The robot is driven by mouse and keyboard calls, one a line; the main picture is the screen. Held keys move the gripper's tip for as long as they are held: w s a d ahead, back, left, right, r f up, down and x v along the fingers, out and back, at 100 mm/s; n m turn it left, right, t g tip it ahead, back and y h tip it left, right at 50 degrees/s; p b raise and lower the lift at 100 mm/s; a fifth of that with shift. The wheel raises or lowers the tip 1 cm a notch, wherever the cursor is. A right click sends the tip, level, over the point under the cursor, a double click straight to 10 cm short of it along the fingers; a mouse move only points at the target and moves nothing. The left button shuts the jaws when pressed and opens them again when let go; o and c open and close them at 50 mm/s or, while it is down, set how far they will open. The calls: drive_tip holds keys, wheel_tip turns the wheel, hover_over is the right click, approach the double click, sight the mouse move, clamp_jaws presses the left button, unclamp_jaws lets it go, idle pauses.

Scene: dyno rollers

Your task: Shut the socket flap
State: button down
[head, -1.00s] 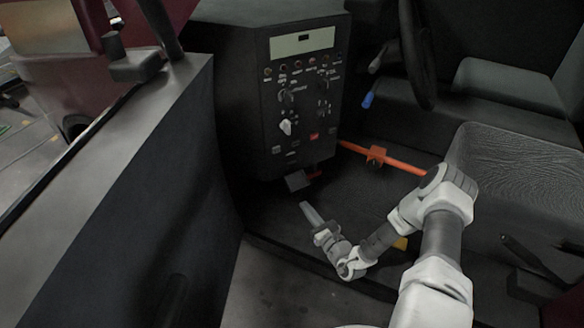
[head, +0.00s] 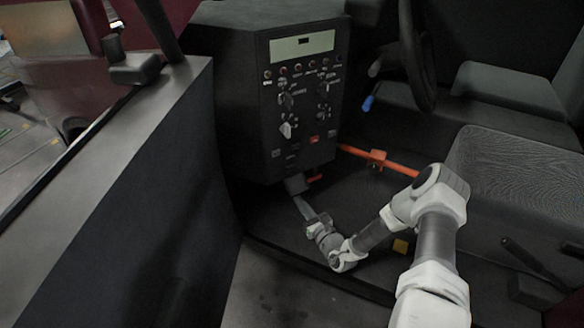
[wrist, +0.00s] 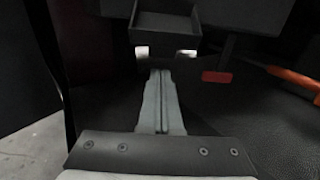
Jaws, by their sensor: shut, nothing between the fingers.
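The socket flap (head: 296,183) is a small dark grey piece at the lower edge of the black control panel (head: 262,130). In the wrist view it seems to be the dark, shallow, tray-like piece (wrist: 165,22) at the top centre, hanging open. My gripper (head: 295,198) is shut and empty, with its fingers pointing up toward the flap from below. In the wrist view my gripper (wrist: 161,72) shows its two grey fingers together, tips just below the flap's lower edge. I cannot tell whether they touch it.
A small red tab (wrist: 216,77) is right of the fingers. An orange bar (head: 392,165) crosses right of the panel. A seat (head: 510,170) stands at the right, and a dark wall (head: 150,190) at the left. The dark floor (head: 345,205) below the panel has free room.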

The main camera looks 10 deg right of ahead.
sight(298, 189)
drive_tip(key=shift+r+p, duration=1.95)
drive_tip(key=shift+r, duration=0.5)
